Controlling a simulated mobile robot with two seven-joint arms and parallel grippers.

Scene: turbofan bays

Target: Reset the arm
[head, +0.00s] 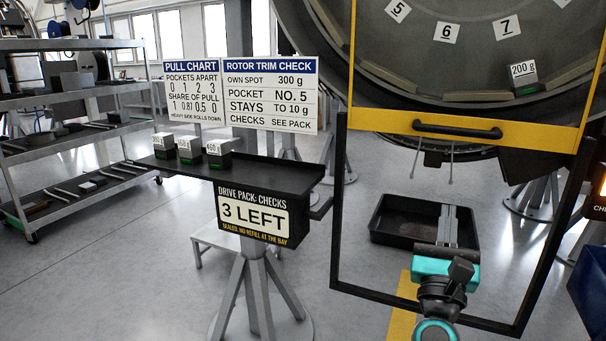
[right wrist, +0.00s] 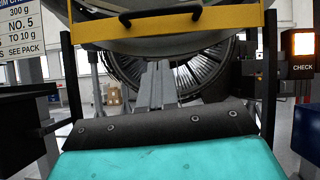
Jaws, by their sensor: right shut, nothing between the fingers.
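My right arm comes up from the bottom of the head view. Its gripper (head: 449,212) has a teal body and grey fingers. The fingers are together and empty, pointing away from me, in front of the black tray on the floor (head: 388,230). In the right wrist view the closed fingers (right wrist: 158,80) point toward the engine opening, below the yellow bar. My left arm and gripper are not in view.
A yellow-edged frame with a black handle (head: 457,129) stands before the rotor, where a 200 g weight (head: 525,85) sits. Left, a stand's dark shelf (head: 285,174) carries three weights and a "3 LEFT" sign (head: 252,214). A lit CHECK lamp (right wrist: 303,44) is at right.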

